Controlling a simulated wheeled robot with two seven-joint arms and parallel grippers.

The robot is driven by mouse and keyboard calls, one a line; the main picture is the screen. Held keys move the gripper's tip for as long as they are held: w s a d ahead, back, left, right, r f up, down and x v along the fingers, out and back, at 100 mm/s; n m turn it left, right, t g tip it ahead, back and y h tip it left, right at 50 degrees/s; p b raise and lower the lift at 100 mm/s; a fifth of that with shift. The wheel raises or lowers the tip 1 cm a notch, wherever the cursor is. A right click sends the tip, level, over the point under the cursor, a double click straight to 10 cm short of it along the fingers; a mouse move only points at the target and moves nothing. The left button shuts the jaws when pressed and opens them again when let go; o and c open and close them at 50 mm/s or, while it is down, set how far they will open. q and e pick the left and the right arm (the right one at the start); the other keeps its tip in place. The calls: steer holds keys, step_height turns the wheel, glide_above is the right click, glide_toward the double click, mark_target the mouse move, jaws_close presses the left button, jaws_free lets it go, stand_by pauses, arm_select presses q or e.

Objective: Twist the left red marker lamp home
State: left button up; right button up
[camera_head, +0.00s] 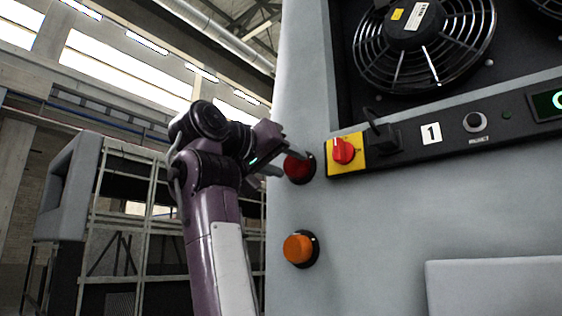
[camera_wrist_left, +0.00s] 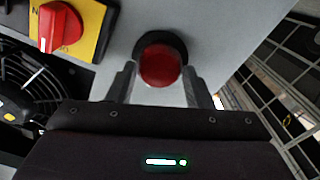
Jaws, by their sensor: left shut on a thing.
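The red marker lamp (camera_head: 299,168) sits in a dark round base on the grey coach panel, above an amber lamp (camera_head: 299,249). My left gripper (camera_head: 289,164) reaches it from the left and is shut on it. In the left wrist view the red lamp (camera_wrist_left: 160,66) lies between the two fingers of my left gripper (camera_wrist_left: 159,75), one on each side. Its dark base shows behind it; whether it is fully seated cannot be told. My right gripper is not in view.
A red rotary switch on a yellow plate (camera_head: 345,153) is close to the right of the lamp. A dark control strip and a caged fan (camera_head: 424,45) lie further right. A metal frame rack (camera_head: 130,235) stands behind at left.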

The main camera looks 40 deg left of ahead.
arm_select(q)
steer(key=shift+w+f+m+b, duration=0.15)
steer(key=shift+m+b, duration=0.3)
steer(key=shift+m, duration=0.65)
steer(key=shift+m+b, duration=0.3)
steer(key=shift+m, duration=0.6)
steer(key=m+b, duration=0.1)
steer(key=m, duration=0.4)
steer(key=shift+m+b, duration=0.35)
steer(key=shift+m, duration=0.55)
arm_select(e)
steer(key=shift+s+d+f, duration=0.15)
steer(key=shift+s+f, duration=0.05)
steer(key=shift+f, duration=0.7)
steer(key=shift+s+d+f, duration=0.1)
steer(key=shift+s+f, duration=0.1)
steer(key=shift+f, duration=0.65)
arm_select(q)
steer(key=shift+r+m, duration=0.2)
steer(key=shift+m, duration=0.1)
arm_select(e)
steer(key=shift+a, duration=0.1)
